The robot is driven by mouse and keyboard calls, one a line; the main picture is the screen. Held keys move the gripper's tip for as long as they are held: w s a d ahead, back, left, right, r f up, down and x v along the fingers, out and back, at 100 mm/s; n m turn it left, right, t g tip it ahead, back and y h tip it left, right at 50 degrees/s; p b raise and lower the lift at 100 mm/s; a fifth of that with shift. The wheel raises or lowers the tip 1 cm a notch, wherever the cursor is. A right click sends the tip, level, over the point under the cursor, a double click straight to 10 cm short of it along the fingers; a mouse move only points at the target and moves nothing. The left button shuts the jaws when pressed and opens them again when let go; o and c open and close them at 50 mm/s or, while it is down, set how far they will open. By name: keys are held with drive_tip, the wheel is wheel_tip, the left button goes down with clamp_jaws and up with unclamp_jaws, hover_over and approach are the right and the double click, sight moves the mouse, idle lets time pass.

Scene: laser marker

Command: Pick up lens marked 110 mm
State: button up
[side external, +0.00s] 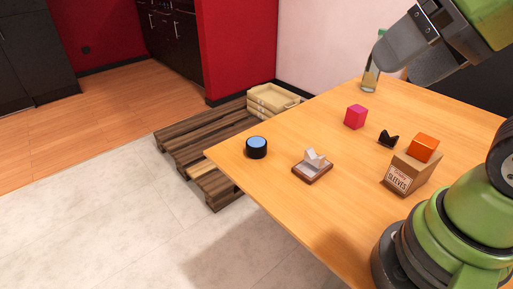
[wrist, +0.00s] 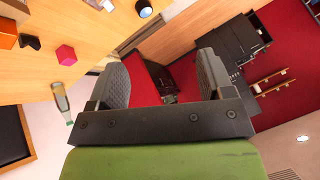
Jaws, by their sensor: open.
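A short black cylinder with a light blue top (side external: 256,147), which looks like the lens, stands upright near the table's left corner in the side view. It also shows at the top edge of the wrist view (wrist: 144,8). No 110 mm marking can be read on it. My gripper (side external: 398,66) is high at the upper right of the side view, well apart from the lens. In the wrist view its two grey fingers (wrist: 160,72) are spread with nothing between them.
On the wooden table (side external: 330,215) are a white piece on a brown base (side external: 313,165), a pink cube (side external: 355,116), a small black holder (side external: 388,138), a sleeves box (side external: 398,180) with an orange block (side external: 423,147) on top, and a glass bottle (side external: 370,78). A pallet (side external: 205,145) lies beyond the table.

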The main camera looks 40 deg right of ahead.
drive_tip(key=shift+o, duration=0.2)
drive_tip(key=shift+o, duration=1)
